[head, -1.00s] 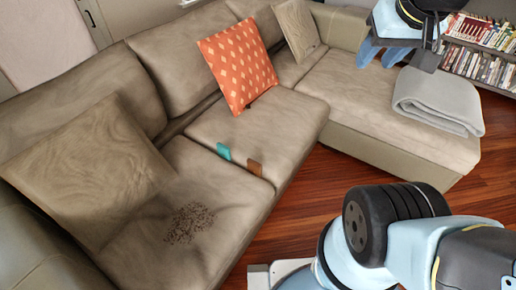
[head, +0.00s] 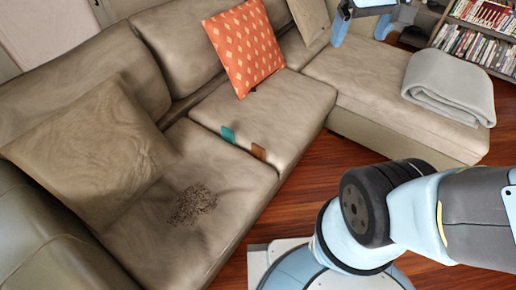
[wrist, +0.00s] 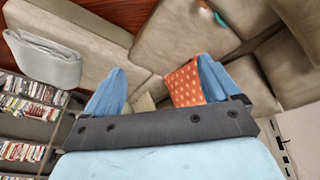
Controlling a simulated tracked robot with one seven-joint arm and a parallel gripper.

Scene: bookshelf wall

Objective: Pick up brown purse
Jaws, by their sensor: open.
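A small brown item (head: 259,151), which looks like the brown purse, lies at the front edge of the sofa seat, beside a teal item (head: 228,134). In the wrist view the brown item (wrist: 204,4) is at the top edge, partly cut off, with the teal item (wrist: 220,18) near it. My gripper (wrist: 161,68) is open and empty, its two blue fingers spread wide. In the head view it is at the top edge, partly cut off, above the far part of the sofa and well apart from the brown item.
An orange patterned cushion (head: 245,50) leans on the sofa back; a beige cushion (head: 90,150) is at the left. A folded grey blanket (head: 450,84) lies on the chaise. A bookshelf (head: 480,40) stands at the right.

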